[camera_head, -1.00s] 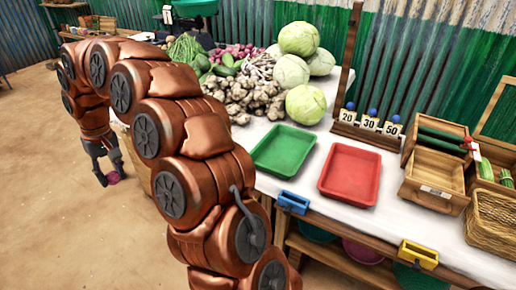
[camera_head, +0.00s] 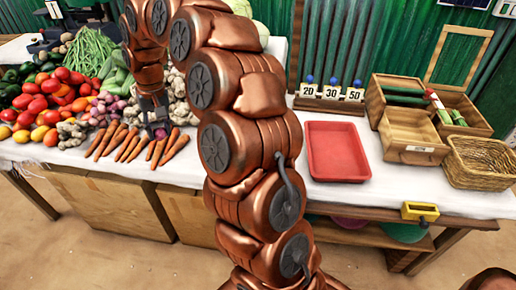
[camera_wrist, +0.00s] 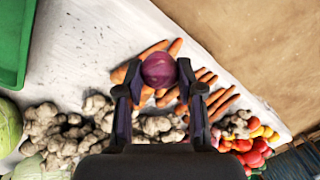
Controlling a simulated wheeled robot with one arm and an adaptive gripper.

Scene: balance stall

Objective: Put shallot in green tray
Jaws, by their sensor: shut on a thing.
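My gripper (camera_head: 156,122) is shut on the shallot (camera_wrist: 159,70), a round purple bulb held between the two fingertips. In the head view the shallot (camera_head: 161,134) appears in front of the carrots on the table. The wrist view shows carrots beyond it; its height above them is hard to tell. The green tray (camera_wrist: 10,48) shows partly at the upper left of the wrist view, apart from the gripper. In the head view my arm hides the green tray.
A red tray (camera_head: 337,152) lies right of my arm. Carrots (camera_head: 113,139), ginger (camera_wrist: 60,135) and tomatoes (camera_head: 62,88) crowd the left. Wooden crates (camera_head: 410,137) and a wicker basket (camera_head: 482,162) stand at the right. White cloth is bare between the carrots and green tray.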

